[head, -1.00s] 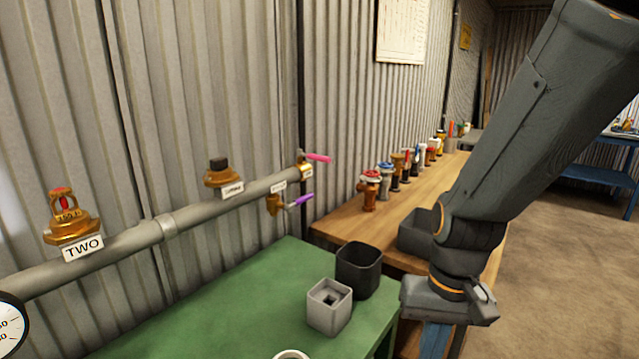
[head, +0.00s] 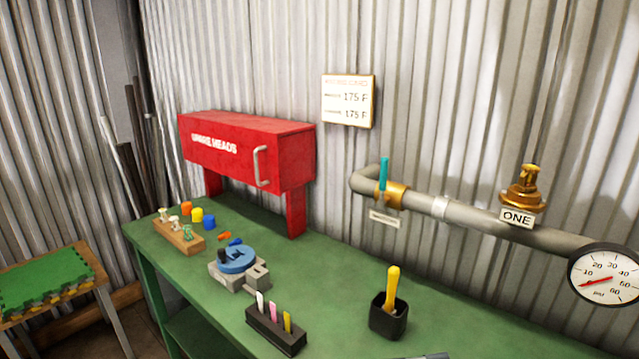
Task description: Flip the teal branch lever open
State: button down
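The teal branch lever (head: 383,174) stands upright on a brass valve (head: 391,195) near the left end of the grey pipe (head: 470,213). A small white label hangs below the valve, too small to read. Nothing touches the lever. My gripper is not in view in the head view now.
A green bench (head: 335,275) runs below the pipe. On it are a red cabinet (head: 250,155), a black cup (head: 389,318) with a yellow-handled tool, a dark marker holder (head: 276,330) and a blue round fixture (head: 236,260). A gauge (head: 606,278) sits at right.

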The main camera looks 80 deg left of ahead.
aim_at(385, 166)
jog(key=u, duration=0.85)
jog(key=k, duration=1.1)
jog(key=u, duration=1.6)
jog(key=i, duration=1.4)
jog(key=u, duration=0.65)
jog(key=k, duration=0.65)
jog(key=z, duration=0.5)
